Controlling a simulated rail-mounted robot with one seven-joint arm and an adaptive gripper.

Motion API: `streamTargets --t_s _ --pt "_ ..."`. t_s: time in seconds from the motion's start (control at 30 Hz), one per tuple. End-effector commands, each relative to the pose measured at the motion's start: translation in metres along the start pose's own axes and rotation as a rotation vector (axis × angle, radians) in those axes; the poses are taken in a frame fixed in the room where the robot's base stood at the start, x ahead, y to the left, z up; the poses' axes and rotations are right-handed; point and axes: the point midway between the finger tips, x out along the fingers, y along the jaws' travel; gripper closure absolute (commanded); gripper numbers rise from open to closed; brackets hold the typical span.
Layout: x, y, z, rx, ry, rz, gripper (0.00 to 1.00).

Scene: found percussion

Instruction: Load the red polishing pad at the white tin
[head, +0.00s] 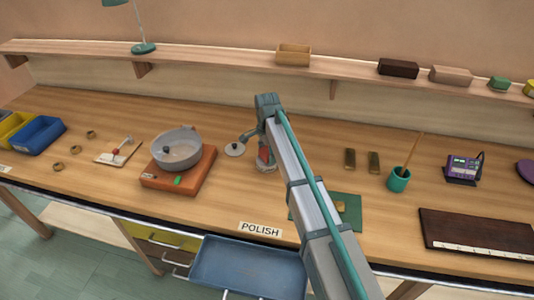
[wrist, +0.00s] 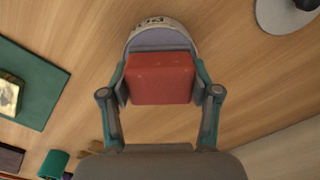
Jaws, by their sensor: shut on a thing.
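My gripper (wrist: 160,90) is shut on the red polishing pad (wrist: 161,78), a red block held between its two fingers. The pad also shows in the head view as a small red patch (head: 264,155) under my gripper (head: 265,148). The white tin (wrist: 160,21), round and open with dark lettering on its rim and a grey inside, lies behind the pad in the wrist view. The pad covers the tin's near part. In the head view the tin (head: 267,169) shows just below the pad. I cannot tell whether pad and tin touch.
A round grey lid-like disc (head: 235,149) lies left of the tin. An orange base with a grey bowl (head: 177,147) stands further left. A green mat (head: 352,212) with a gold block is to the right. A blue drawer (head: 250,267) is open below the POLISH label (head: 260,229).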

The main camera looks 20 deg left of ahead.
Motion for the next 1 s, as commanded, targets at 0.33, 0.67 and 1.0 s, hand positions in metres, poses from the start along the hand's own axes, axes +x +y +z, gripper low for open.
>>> streamTargets --t_s 0.33,0.67,1.0 --pt "0.002 0.001 0.0 0.0 0.0 0.002 0.66" --pt "-0.007 0.001 0.0 0.0 0.0 0.001 0.66" --pt "-0.032 0.0 0.0 0.0 0.0 0.001 0.66"
